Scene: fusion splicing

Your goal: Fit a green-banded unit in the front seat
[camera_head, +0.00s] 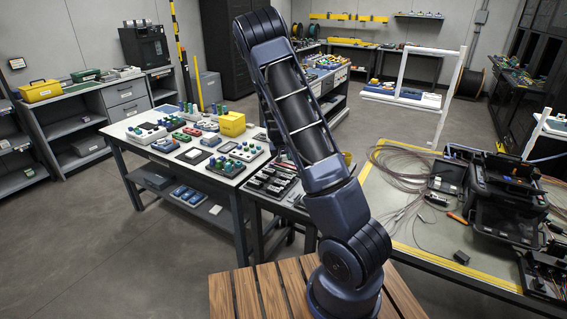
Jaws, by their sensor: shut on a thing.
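My gripper is not visible; my raised arm hides what lies behind it. The worktable (133,152) at centre left bears several small trays and blocks with coloured cylinders. A pale tray with green pieces (247,151) lies near its front right. A block with blue and green upright pieces (187,109) stands toward the back. A green item (180,137) and a low green-topped block (228,168) lie near the middle and front. Bands on single units are too small to make out. I cannot tell which place is the front seat.
A yellow box (232,123) stands at the table's back right. A dark rack (271,181) is beside my arm. On the right, a bench holds coiled cables (401,168) and black open cases (507,195). The grey floor (75,240) at left is clear.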

